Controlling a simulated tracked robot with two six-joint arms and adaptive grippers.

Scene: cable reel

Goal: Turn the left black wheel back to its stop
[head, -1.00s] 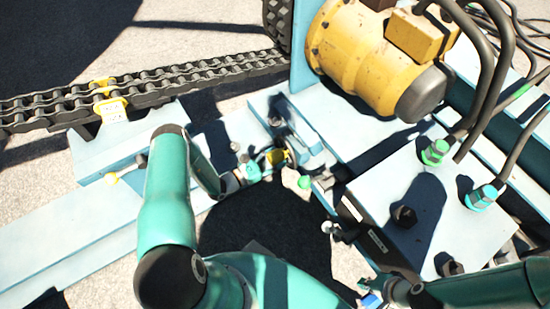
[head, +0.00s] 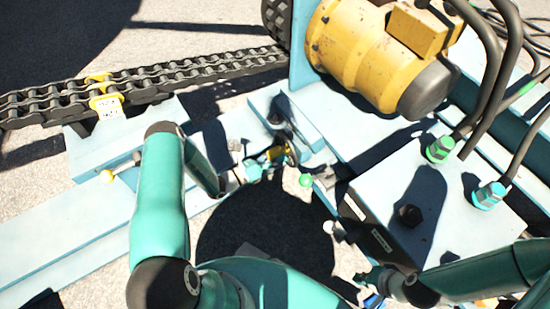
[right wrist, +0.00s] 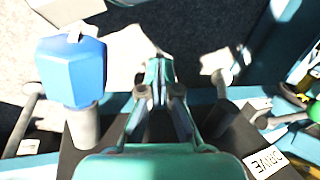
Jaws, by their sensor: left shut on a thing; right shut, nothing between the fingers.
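A small black wheel (head: 291,152) stands at the end of the pale blue frame in the head view. My left gripper (head: 274,160) is at its left side, shut on it as far as I can see; the fingertips are small and partly hidden. A second dark round part (head: 277,116) sits just behind it. My right gripper (right wrist: 160,75) is shut and empty in the right wrist view, between a blue knob and a white-tipped lever. It also shows low in the head view (head: 368,280).
The blue knob (right wrist: 72,70) and the white-tipped lever (right wrist: 222,76) stand beside my right gripper, near a DRIVE label (right wrist: 268,160). A green ball knob (head: 305,180) is right of the wheel. A yellow motor (head: 365,55) and chain (head: 150,85) lie behind.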

